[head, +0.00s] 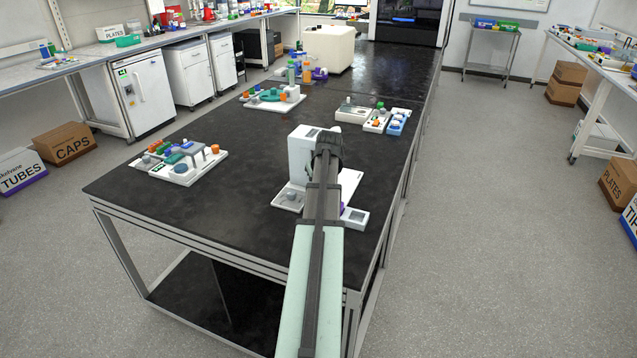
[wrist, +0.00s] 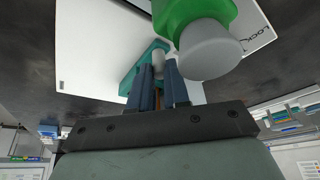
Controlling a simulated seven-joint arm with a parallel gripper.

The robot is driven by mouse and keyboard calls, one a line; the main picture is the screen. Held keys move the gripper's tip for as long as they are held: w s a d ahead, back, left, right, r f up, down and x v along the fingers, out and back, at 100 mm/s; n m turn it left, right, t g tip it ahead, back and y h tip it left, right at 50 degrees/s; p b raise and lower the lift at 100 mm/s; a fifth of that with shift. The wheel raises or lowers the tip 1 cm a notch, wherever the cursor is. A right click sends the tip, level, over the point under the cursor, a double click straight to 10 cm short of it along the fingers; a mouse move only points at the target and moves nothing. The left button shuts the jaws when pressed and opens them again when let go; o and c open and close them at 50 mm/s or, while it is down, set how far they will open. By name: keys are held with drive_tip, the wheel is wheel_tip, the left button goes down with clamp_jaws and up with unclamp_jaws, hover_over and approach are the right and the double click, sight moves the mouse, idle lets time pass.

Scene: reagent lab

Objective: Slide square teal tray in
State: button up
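The teal tray (wrist: 131,82) shows in part in the wrist view, at the edge of a white surface, with a pale grey upright post (wrist: 158,62) on it. My gripper (wrist: 158,76) is at this post, its two blue-grey fingers close together on either side of it; they appear shut on it. The fingers hide part of the tray, and its full outline and how far it sticks out cannot be seen. In the head view my arm reaches to a white boxy instrument (head: 301,152) on the black table; my fingertips and the tray are hidden there.
A green cylinder (wrist: 185,12) with a grey rounded end (wrist: 209,50) stands close right of my fingers. On the black table (head: 250,140), loaded white boards stand left (head: 212,168) and farther back (head: 262,106). More small units (head: 353,114) stand behind the instrument.

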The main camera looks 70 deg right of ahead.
drive_tip(key=shift+d, duration=0.15)
clamp_jaws()
drive_tip(key=shift+w+d+r, duration=0.1)
drive_tip(key=shift+w, duration=0.55)
drive_tip(key=shift+o, duration=1.6)
unclamp_jaws()
drive_tip(key=shift+w, duration=0.15)
drive_tip(key=o, duration=0.3)
drive_tip(key=shift+s, duration=0.2)
